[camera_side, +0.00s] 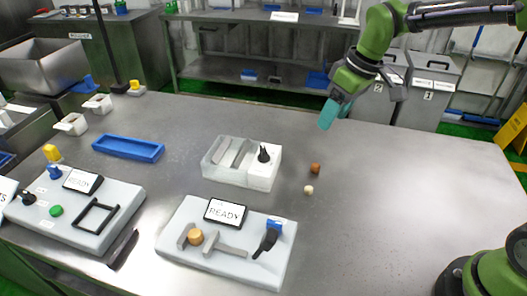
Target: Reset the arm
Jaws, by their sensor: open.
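My gripper (329,113) hangs above the far right part of the steel table (400,190), clear of everything on it. A teal piece shows at its end; whether that is a fingertip or something between the fingers is hard to tell. My green arm reaches in from the upper right. Below the gripper, a small brown ball (315,168) and a small cream ball (308,189) lie on the table, apart from it.
A white tray (232,178) with grey pieces and a black knob stands mid-table. Two white panels with READY screens, a left one (105,225) and a front one (205,265), lie nearer. A blue tray (128,148) is at left. The table's right side is clear.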

